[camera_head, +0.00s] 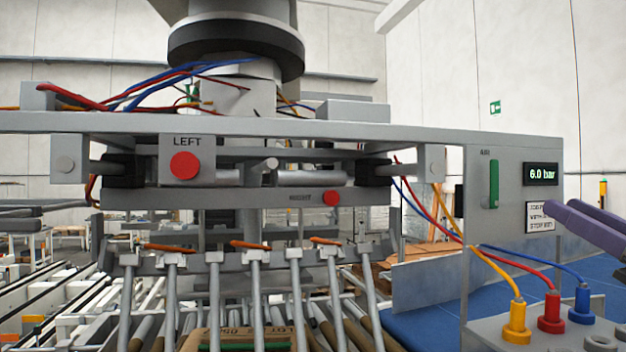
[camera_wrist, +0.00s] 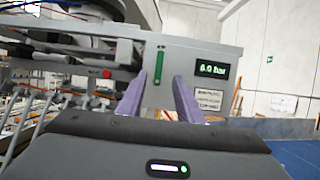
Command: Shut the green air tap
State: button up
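The green air tap (camera_head: 493,184) is an upright green lever on a grey panel, under the label AIR. It also shows in the wrist view (camera_wrist: 158,66). Beside it, the pressure display (camera_head: 541,174) reads 6.0 bar. My gripper (camera_head: 564,206) has purple fingers and comes in from the right edge of the head view, right of the tap. In the wrist view my gripper (camera_wrist: 159,80) is open and empty. The tap appears between the two fingertips there, apart from them; I cannot tell the exact distance.
Below the panel, yellow, red (camera_head: 551,313) and blue plugs with cables stand on a grey block. A printed sign (camera_head: 540,216) sits under the display. Red buttons marked LEFT (camera_head: 185,166) and RIGHT (camera_head: 331,198) are on the machine. A cardboard box (camera_head: 240,340) lies below the bars.

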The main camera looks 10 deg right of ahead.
aim_at(496, 174)
dwell(0.3)
jog(key=x, duration=1.3)
jog(key=shift+w, duration=0.4)
jog(key=shift+c, duration=0.5)
grip_shut()
